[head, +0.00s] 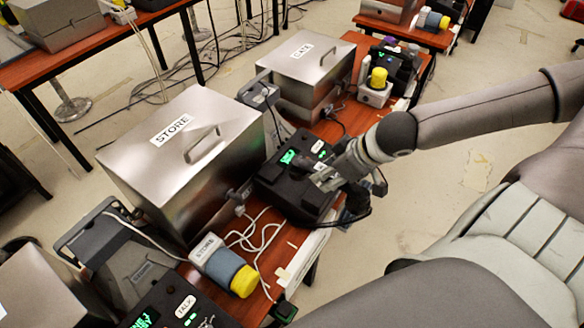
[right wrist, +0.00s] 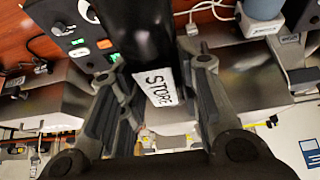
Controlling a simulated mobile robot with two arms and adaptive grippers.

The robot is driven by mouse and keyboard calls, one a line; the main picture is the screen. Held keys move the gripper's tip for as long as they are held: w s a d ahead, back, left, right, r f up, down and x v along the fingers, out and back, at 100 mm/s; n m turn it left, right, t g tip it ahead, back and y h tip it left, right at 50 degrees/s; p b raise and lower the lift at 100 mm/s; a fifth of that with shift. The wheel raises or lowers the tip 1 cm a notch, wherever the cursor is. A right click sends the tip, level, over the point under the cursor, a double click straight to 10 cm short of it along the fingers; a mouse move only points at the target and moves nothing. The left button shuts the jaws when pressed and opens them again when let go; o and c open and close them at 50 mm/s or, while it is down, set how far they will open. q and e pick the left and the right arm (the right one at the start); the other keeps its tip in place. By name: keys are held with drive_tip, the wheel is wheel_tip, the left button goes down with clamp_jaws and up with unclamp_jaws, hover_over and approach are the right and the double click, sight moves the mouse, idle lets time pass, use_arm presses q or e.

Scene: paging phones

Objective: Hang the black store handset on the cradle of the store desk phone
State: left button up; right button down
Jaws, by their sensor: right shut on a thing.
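My right gripper (head: 328,180) is over a black unit with green lights (head: 290,190), in front of the steel boxes. In the right wrist view my right gripper (right wrist: 158,105) is shut on the black store handset (right wrist: 150,30), which has a white STORE label and runs up between the fingers. Its far end is cut off at the top edge. In the head view the handset is hard to make out against the black unit. A grey desk phone (head: 258,93) stands right of the box labelled STORE (head: 125,165); I cannot read its label. My left gripper is not in view.
Another grey phone (head: 88,232) stands left of the STORE box. A second steel box (head: 310,62) stands behind. Boxes and cords crowd the table (head: 262,283).

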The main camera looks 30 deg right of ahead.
sight(302, 160)
drive_tip(key=shift+r, duration=0.25)
drive_tip(key=shift+a+f, duration=0.1)
drive_tip(key=shift+f, duration=0.05)
drive_tip(key=shift+w+f+b, duration=0.4)
drive_tip(key=shift+w+b, duration=0.2)
drive_tip(key=shift+b, duration=0.15)
drive_tip(key=shift+w+f, duration=0.1)
drive_tip(key=shift+w, duration=0.2)
drive_tip(key=w+b, duration=0.1)
drive_tip(key=b, duration=0.1)
drive_tip(key=w+f+b, duration=0.1)
drive_tip(key=b, duration=0.2)
drive_tip(key=shift+w, duration=0.4)
drive_tip(key=w, duration=0.1)
drive_tip(key=w+f+p, duration=0.1)
drive_tip(key=w, duration=0.2)
drive_tip(key=shift+w+a+f, duration=0.3)
drive_tip(key=shift+w, duration=0.05)
drive_tip(key=x, duration=0.3)
drive_tip(key=d+p+x, duration=0.1)
drive_tip(key=x, duration=0.5)
drive_tip(key=shift+w+d+f+p, duration=0.15)
drive_tip(key=shift+d+f+p, duration=0.1)
drive_tip(key=shift+f+p, duration=0.15)
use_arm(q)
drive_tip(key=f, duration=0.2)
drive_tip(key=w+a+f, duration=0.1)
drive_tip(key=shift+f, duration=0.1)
use_arm(e)
drive_tip(key=shift+f, duration=0.25)
